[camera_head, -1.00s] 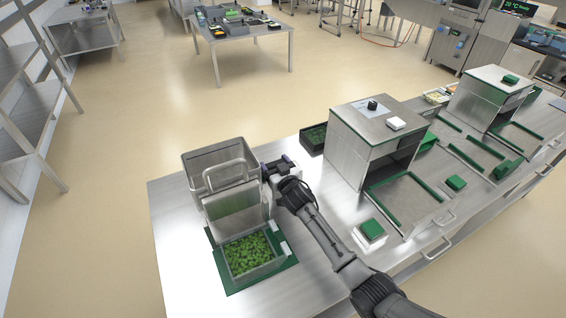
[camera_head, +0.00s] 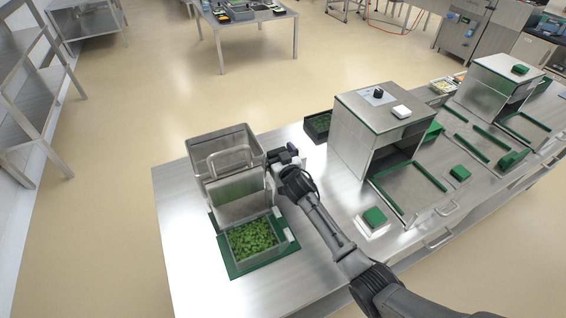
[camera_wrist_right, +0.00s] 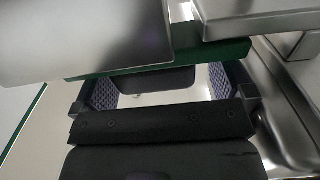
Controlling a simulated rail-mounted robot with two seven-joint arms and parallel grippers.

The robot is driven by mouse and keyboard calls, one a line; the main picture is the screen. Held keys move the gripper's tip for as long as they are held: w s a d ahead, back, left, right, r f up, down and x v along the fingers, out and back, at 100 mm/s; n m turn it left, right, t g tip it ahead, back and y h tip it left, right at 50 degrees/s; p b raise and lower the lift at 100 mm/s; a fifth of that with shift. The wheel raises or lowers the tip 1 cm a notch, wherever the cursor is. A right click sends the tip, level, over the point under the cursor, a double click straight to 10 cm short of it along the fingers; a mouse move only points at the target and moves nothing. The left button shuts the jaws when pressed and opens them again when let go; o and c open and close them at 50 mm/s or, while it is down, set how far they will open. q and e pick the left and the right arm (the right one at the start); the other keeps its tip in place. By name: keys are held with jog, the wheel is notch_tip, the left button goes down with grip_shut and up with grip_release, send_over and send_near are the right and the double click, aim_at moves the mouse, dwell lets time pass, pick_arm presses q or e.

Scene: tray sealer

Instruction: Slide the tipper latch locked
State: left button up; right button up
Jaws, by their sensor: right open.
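The tipper is an open steel bin (camera_head: 196,160) with a raised bar handle (camera_head: 231,151) and a sloping steel plate, at the left end of the bench. Below its plate, a tray (camera_head: 278,259) full of green pieces sits on a green base (camera_head: 228,262). My right gripper (camera_head: 284,157) is beside the right side of the tipper, near its upper edge. In the right wrist view its two fingers (camera_wrist_right: 155,83) are apart, with steel and a green edge close beyond them. I cannot make out the latch; the gripper and arm may hide it. My left gripper is not in view.
A steel machine (camera_head: 352,130) with a dark knob stands to the right, with a dark green crate (camera_head: 318,127) beside it. A green button box (camera_head: 374,218) is right of my arm. The bench front (camera_head: 310,270) between tray and arm is clear.

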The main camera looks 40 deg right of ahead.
jog(key=p+v, duration=0.2)
jog(key=v, duration=1.1)
jog(key=shift+s, duration=0.2)
